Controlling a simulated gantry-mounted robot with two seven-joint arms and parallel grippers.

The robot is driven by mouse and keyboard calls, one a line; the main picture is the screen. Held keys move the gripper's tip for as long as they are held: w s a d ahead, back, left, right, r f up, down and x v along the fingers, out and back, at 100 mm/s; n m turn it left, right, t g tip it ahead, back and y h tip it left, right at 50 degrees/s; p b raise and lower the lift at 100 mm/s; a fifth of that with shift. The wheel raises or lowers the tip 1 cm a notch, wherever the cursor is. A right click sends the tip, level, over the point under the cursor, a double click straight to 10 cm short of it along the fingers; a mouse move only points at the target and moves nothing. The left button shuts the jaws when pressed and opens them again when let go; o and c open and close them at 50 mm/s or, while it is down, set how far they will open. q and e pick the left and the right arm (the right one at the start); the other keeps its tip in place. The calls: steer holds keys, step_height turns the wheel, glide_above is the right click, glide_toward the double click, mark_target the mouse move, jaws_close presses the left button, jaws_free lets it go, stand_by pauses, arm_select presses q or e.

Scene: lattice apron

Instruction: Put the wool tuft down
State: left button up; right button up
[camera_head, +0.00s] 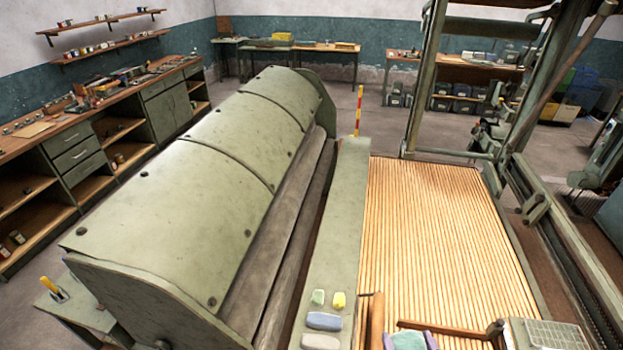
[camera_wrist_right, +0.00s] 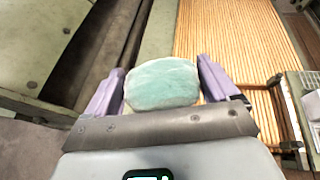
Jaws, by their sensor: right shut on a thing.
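The wool tuft (camera_head: 408,341) is a pale teal, rounded pad at the bottom edge of the head view, partly cut off. My right gripper (camera_head: 411,336) is shut on it. In the right wrist view, the tuft (camera_wrist_right: 162,84) sits between the two purple fingers of this gripper (camera_wrist_right: 160,76), one on each side. The slatted wooden lattice apron (camera_head: 440,230) lies beyond the tuft in both views. I cannot tell how high the tuft is above the surface below it. My left gripper is not in view.
A green ledge (camera_head: 338,210) runs along the apron's left side, bearing a blue pad (camera_head: 324,321), a grey pad (camera_head: 320,342), a green piece (camera_head: 318,297) and a yellow piece (camera_head: 339,300). A wooden bar (camera_head: 440,328) crosses near the tuft. Most slats are bare.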

steer(key=shift+w+r, duration=2.4)
steer(key=shift+r, duration=4.25)
steer(key=shift+w+r, duration=2.4)
steer(key=shift+r, duration=4.25)
steer(key=shift+s+f, duration=0.2)
steer(key=shift+f, duration=0.65)
steer(key=shift+s+f, duration=0.15)
steer(key=shift+f, duration=0.75)
steer(key=shift+s+f, duration=0.2)
steer(key=shift+f, duration=0.65)
